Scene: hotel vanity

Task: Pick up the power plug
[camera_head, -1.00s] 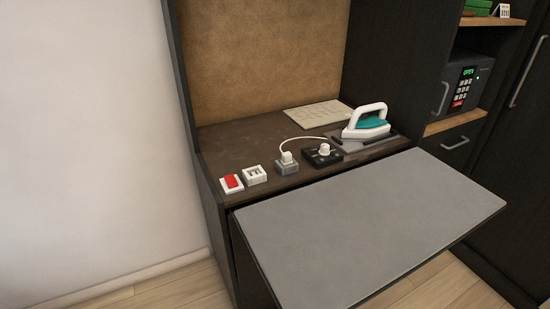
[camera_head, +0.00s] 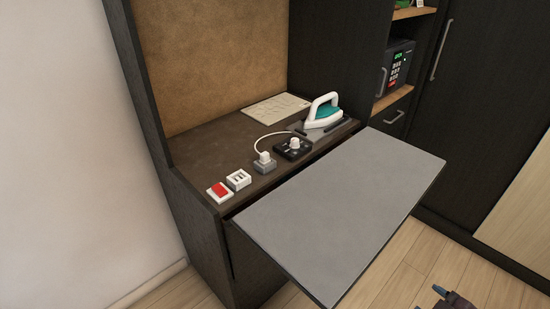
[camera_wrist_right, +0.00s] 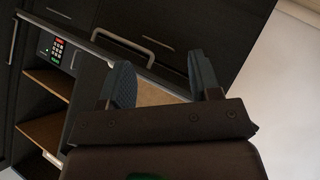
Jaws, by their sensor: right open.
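The white power plug (camera_head: 265,156) sits upright on a small grey block (camera_head: 264,167) on the dark vanity top, with a white cord curving from it towards the iron. My right gripper (camera_wrist_right: 165,85) is open and empty in the right wrist view, and the plug is not seen there. Part of a gripper (camera_head: 450,298), which looks like my right one, shows at the bottom right of the head view, low and far from the plug. My left gripper is in neither view.
A red switch (camera_head: 219,190), a white socket piece (camera_head: 239,180), a black dial box (camera_head: 293,148) and a teal-white iron (camera_head: 323,112) stand near the plug. A grey fold-out board (camera_head: 340,200) juts out in front, bare. A safe (camera_head: 397,65) is at the right.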

